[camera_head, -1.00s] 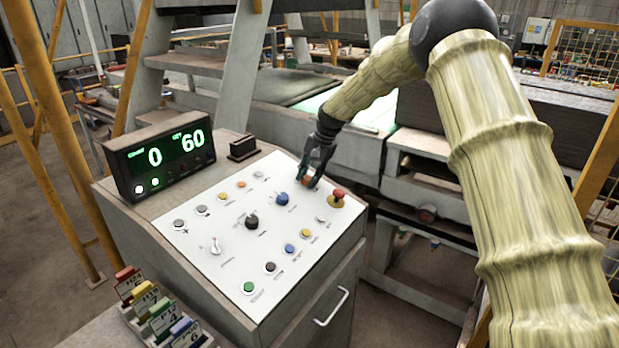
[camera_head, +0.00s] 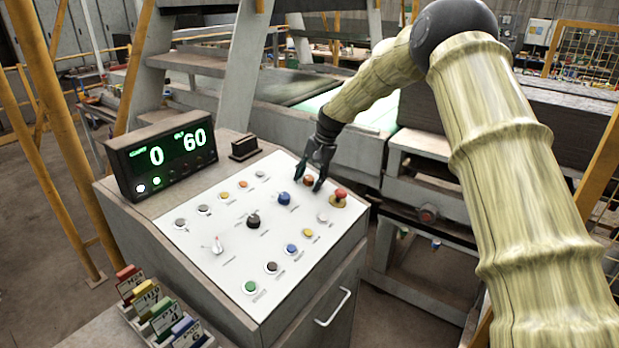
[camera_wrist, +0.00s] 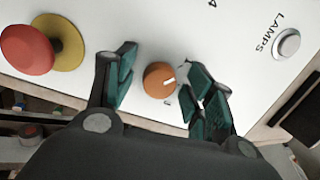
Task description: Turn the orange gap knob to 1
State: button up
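The orange knob (camera_wrist: 159,80) sits on the white panel (camera_wrist: 200,30), with a white pointer line on its face toward the right. A small "1" shows beside it, and a "4" stands higher on the panel. My gripper (camera_wrist: 161,85) is open, with one finger on each side of the knob and a visible gap on both sides. In the head view the gripper (camera_head: 310,180) is at the panel's far right corner, and the orange knob (camera_head: 308,181) shows between its fingers.
A red mushroom button (camera_wrist: 27,49) on a yellow base is close to the left finger. A white lamps button (camera_wrist: 286,43) is to the right. A blue knob (camera_head: 284,198) and a black knob (camera_head: 253,221) are nearby. The display (camera_head: 160,155) reads 0 and 60.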

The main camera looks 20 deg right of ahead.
jog(key=shift+d+r, duration=0.3)
jog(key=shift+r, duration=0.4)
jog(key=v, duration=1)
jog(key=shift+r, duration=0.3)
jog(key=shift+s+d, duration=0.1)
